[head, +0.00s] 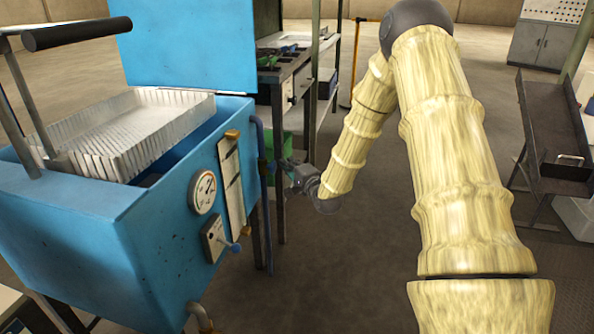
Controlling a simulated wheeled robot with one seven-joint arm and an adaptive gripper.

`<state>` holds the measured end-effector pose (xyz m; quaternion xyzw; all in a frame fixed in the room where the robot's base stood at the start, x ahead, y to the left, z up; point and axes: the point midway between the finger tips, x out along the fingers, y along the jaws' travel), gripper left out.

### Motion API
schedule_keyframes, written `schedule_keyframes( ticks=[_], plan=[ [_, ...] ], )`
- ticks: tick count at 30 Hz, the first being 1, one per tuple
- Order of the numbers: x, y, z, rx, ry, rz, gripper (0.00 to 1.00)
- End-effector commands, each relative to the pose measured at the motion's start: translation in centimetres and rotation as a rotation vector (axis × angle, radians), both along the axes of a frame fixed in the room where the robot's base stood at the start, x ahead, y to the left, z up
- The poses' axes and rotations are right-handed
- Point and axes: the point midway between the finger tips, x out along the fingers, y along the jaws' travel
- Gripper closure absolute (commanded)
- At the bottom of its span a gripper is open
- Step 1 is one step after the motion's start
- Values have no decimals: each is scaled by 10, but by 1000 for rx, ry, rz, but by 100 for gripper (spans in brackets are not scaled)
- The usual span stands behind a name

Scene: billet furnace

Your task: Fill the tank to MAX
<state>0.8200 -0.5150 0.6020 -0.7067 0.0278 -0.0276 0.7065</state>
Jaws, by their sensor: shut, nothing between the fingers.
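The blue tank (160,245) stands at the left with its lid (185,45) raised. A pale sight strip (231,185) with a brass fitting on top is on its right face; its level and MAX mark are too small to read. Beside the strip are a round dial (203,191) and a small plate with a blue-tipped lever (233,247). A dark blue pipe (267,225) runs down the tank's far right corner. My gripper (279,167) is shut and empty, close to this pipe at mid-height; I cannot tell whether it touches it.
A white ribbed basket (130,125) sits in the tank's opening, beside a dark-handled frame (75,33). A workbench with tools (285,65) and a green bin (290,145) stand behind. A dark tray stand (553,130) is at the right. The floor between is clear.

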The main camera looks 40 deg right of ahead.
Motion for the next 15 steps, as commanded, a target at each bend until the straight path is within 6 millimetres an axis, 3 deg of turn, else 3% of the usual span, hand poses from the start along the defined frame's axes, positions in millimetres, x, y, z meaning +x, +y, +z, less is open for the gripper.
schedule_keyframes(
  ticks=[15],
  plan=[
    [6, 5, 0, 1, 0, 0, 100]
  ],
)
